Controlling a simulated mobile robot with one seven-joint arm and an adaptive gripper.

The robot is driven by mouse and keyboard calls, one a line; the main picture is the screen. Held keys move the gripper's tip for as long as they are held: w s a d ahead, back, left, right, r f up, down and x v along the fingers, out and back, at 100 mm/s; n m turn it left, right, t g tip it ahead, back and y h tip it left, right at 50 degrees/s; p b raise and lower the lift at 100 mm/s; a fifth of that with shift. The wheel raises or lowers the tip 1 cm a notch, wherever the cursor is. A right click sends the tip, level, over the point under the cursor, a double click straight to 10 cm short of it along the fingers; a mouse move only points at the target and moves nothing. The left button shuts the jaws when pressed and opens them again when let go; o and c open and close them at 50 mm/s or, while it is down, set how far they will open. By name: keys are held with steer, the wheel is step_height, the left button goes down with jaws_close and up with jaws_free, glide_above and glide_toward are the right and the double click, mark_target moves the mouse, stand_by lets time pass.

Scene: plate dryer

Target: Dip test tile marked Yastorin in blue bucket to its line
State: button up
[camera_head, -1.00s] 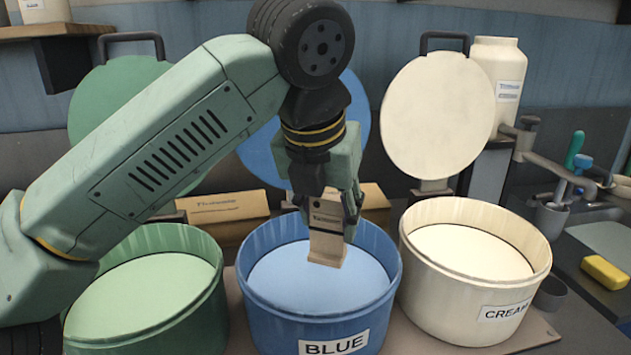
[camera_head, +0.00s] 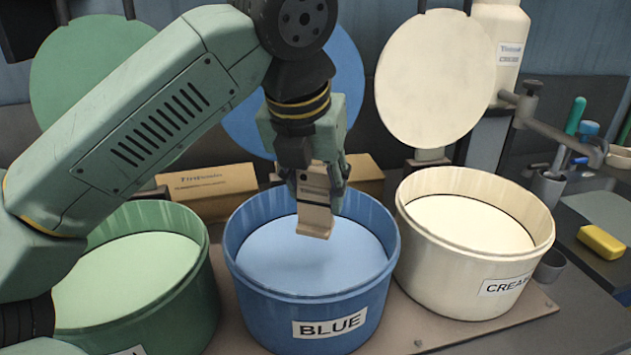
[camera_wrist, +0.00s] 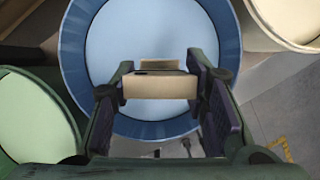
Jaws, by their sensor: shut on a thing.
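My gripper (camera_head: 318,186) is shut on a small beige test tile (camera_head: 315,218) with printing near its top, too small to read surely. The tile hangs upright over the blue bucket (camera_head: 308,290), inside its rim outline, with its lower end close to the pale blue liquid (camera_head: 300,262). I cannot tell whether the end touches the liquid. In the wrist view the tile (camera_wrist: 160,86) sits between both fingers, over the blue bucket (camera_wrist: 72,55).
A green bucket (camera_head: 190,305) stands left and a cream bucket (camera_head: 470,285) right, both open. Their round lids stand upright behind, with cardboard boxes (camera_head: 205,190) between. A yellow sponge (camera_head: 600,241) and a tool cup (camera_head: 547,188) are at far right.

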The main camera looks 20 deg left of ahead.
step_height(320, 180, down, 13)
steer(key=b, duration=1)
steer(key=shift+b, duration=0.35)
stand_by(0.7)
steer(key=shift+f+b, duration=0.35)
steer(key=shift+b, duration=0.05)
stand_by(0.5)
steer(key=shift+r, duration=0.1)
stand_by(1.0)
steer(key=shift+r+p, duration=5.15)
steer(key=shift+r, duration=1.9)
